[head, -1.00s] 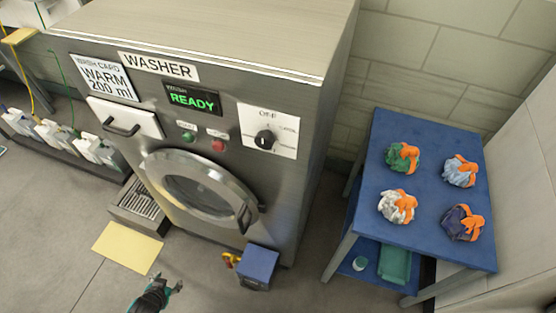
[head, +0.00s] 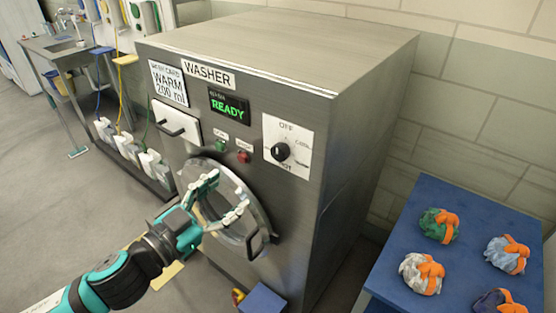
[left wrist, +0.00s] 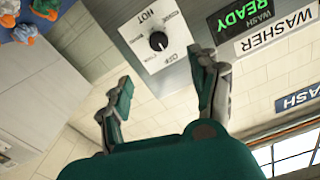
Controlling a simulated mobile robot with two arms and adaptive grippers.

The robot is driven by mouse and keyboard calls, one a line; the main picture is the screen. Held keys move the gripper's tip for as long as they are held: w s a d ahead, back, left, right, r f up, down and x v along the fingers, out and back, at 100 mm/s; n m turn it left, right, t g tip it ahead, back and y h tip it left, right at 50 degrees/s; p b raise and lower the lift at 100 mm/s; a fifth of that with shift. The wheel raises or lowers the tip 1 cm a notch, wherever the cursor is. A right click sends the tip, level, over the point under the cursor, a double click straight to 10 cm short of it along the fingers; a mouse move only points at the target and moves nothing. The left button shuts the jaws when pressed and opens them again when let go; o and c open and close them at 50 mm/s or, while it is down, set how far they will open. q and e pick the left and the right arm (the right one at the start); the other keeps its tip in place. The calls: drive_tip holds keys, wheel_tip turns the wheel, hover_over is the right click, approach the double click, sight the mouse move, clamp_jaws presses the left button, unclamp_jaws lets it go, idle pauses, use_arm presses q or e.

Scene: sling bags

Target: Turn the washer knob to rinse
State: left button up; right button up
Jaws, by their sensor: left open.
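The washer (head: 345,125) stands in the middle of the head view. Its black knob (head: 280,152) sits on a white dial plate (head: 299,136) on the right of the front. "OFF" reads at the top of the plate and "HOT" at the bottom; the other labels are too small to read surely. Which label the knob points at, I cannot tell. My left gripper (head: 226,196) is open and empty in front of the round door, below and left of the knob. In the left wrist view the knob (left wrist: 158,41) shows upside down, beyond the open fingers (left wrist: 163,76), apart from them.
A green button (head: 221,145) and a red button (head: 243,156) sit left of the dial, under the "READY" display (head: 229,105). The round door's handle (head: 256,243) sticks out below. A blue table (head: 400,268) with several tied bags stands at the right.

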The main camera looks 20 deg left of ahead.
use_arm(q)
drive_tip(key=w+b, duration=0.1)
drive_tip(key=w, duration=0.1)
drive_tip(key=b, duration=0.6)
approach(277, 153)
drive_tip(key=w, duration=0.1)
drive_tip(key=p+x, duration=0.2)
drive_tip(key=x, duration=0.6)
drive_tip(key=shift+s+d+r+p, duration=0.1)
drive_tip(key=shift+d+p, duration=0.05)
drive_tip(key=shift+p, duration=0.15)
drive_tip(key=shift+w+d, duration=0.2)
drive_tip(key=shift+w, duration=0.25)
use_arm(e)
wheel_tip(277, 153, down, 5)
drive_tip(key=shift+s+r, duration=0.1)
use_arm(q)
drive_tip(key=c, duration=1.1)
drive_tip(key=shift+c, duration=0.2)
